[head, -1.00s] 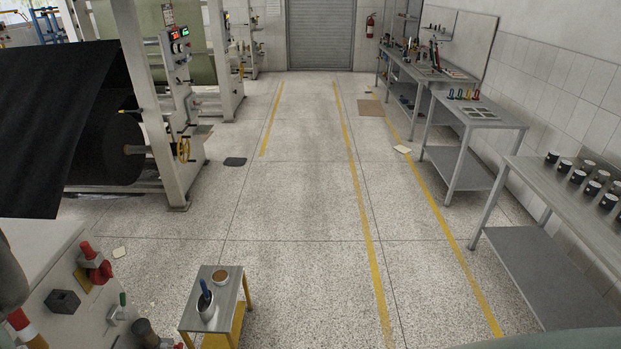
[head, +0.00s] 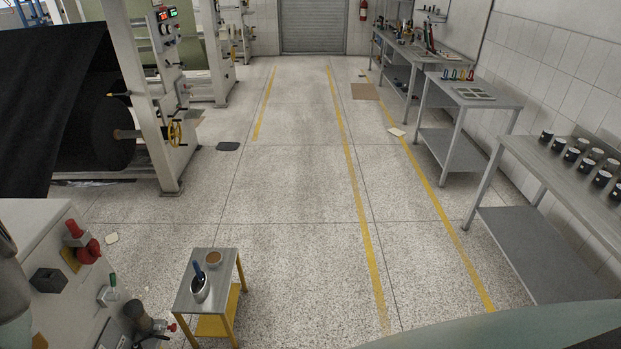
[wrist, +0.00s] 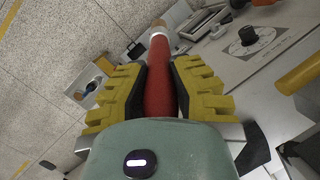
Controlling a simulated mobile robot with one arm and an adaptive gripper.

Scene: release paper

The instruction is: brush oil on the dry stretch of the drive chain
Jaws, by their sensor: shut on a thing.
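My gripper (wrist: 160,95) has yellow ridged fingers and shows in the wrist view. It is shut on the red handle of a brush (wrist: 159,80), which has a white band and a tan tip pointing away from me. In the head view, a small steel-topped stand (head: 228,272) at the lower left bears a metal pot (head: 200,290) with a blue-handled tool in it and a round brown-topped dish (head: 213,258). I cannot make out the drive chain in either view.
A pale machine panel (head: 35,225) with a red knob (head: 88,250) and a dark block (head: 48,280) fills the lower left. A black roll (head: 100,135) stands behind it. Steel benches (head: 560,170) line the right wall. The middle floor is clear.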

